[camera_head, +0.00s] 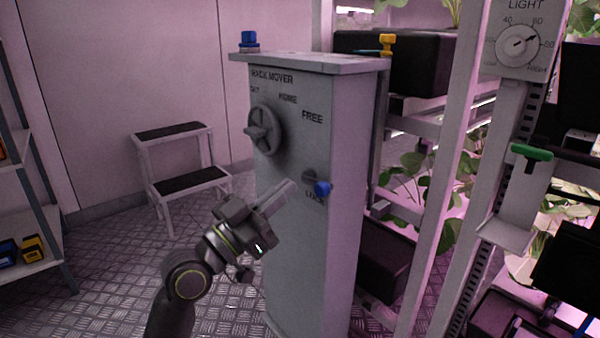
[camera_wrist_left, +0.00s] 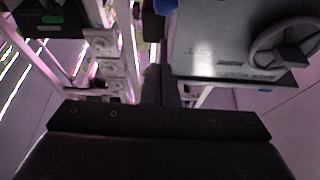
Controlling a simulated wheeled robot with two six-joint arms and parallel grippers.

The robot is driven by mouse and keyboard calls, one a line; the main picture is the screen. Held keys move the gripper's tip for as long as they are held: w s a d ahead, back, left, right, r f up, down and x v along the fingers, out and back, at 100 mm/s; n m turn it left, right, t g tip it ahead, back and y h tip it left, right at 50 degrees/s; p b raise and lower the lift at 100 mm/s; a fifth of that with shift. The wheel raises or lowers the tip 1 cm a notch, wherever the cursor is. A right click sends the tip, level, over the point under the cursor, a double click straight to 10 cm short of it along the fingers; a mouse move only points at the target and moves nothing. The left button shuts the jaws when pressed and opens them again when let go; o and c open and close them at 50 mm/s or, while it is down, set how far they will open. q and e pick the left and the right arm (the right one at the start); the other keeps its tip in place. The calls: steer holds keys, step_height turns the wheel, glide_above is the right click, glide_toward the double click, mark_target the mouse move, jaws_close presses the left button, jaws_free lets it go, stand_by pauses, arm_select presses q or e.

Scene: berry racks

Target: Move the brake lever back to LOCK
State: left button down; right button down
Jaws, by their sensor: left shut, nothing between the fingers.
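The brake lever with its blue knob (camera_head: 322,188) sticks out from the front of the grey rack mover cabinet (camera_head: 338,240). The knob sits low, beside the partly covered LOCK label (camera_head: 313,197) and well below the FREE label (camera_head: 312,118). In the left wrist view the blue knob (camera_wrist_left: 165,6) shows at the top edge. My left gripper (camera_head: 293,186) is shut and empty, just left of the lever at about its height. I cannot tell whether its tips touch the lever. My right gripper is not in view.
A round dial (camera_head: 264,130) is on the cabinet's upper left. A blue button (camera_head: 249,40) and a yellow handle (camera_head: 387,44) stand near its top. Plant racks with white posts (camera_head: 448,190) are close on the right. A step stool (camera_head: 180,182) stands behind left.

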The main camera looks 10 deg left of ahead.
arm_select(q)
steer(key=shift+v, duration=1.35)
